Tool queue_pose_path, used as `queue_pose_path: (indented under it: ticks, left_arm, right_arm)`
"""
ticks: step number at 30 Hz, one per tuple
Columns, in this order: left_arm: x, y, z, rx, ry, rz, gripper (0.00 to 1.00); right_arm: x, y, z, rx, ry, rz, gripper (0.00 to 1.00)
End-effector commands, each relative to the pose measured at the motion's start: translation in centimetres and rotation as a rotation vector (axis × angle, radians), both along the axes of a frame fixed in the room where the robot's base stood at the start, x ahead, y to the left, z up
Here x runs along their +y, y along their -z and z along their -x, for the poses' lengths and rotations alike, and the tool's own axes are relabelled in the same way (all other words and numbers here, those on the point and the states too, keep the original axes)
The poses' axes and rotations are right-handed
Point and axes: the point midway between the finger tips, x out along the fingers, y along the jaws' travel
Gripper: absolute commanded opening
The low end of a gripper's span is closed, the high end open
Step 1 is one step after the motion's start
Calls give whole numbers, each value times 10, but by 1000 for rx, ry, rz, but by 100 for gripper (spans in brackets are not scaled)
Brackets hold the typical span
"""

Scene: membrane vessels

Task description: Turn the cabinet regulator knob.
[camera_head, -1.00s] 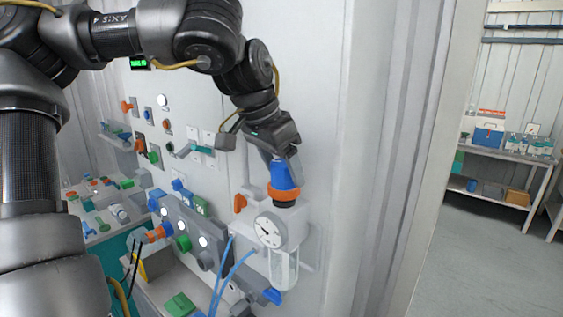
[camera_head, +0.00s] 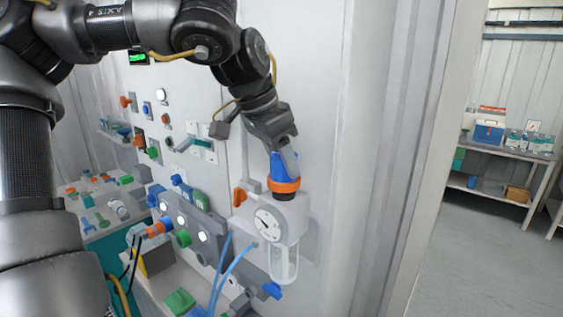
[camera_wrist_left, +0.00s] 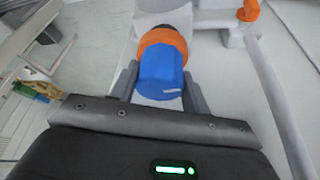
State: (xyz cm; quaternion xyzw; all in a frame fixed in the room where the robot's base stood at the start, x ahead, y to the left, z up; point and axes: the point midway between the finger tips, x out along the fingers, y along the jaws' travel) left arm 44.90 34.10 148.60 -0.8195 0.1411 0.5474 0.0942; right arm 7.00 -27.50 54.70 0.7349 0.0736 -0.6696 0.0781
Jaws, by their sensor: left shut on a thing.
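The regulator knob (camera_head: 285,166) is blue with an orange ring below it. It sits on top of the regulator, above the round white gauge (camera_head: 268,224) and a clear bowl (camera_head: 285,266). My left gripper (camera_head: 286,152) comes down on the knob from above and is shut on its blue part. In the left wrist view the blue knob (camera_wrist_left: 161,72) lies between the two grey fingers, with the orange ring beyond it. A small white mark shows on the knob's side. My right gripper is not in view.
An orange handle (camera_head: 239,197) is close left of the regulator. Blue tubes (camera_head: 234,266) run below the gauge. A panel of coloured knobs and valves is to the left. A shelf with boxes (camera_head: 489,131) stands far right, with open floor before it.

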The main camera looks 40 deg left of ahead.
Motion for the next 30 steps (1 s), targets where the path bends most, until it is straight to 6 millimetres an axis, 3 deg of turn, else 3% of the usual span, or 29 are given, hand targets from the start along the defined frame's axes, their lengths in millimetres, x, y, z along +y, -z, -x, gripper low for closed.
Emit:
queue_pose_path:
  ticks: [6,18,30]
  left_arm:
    - [1,1,-1,-1,164,1,24]
    - [2,-1,-1,0,430,0,24]
    - [2,0,-1,1,526,-1,24]
  right_arm:
    - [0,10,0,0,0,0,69]
    - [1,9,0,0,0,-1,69]
    - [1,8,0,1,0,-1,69]
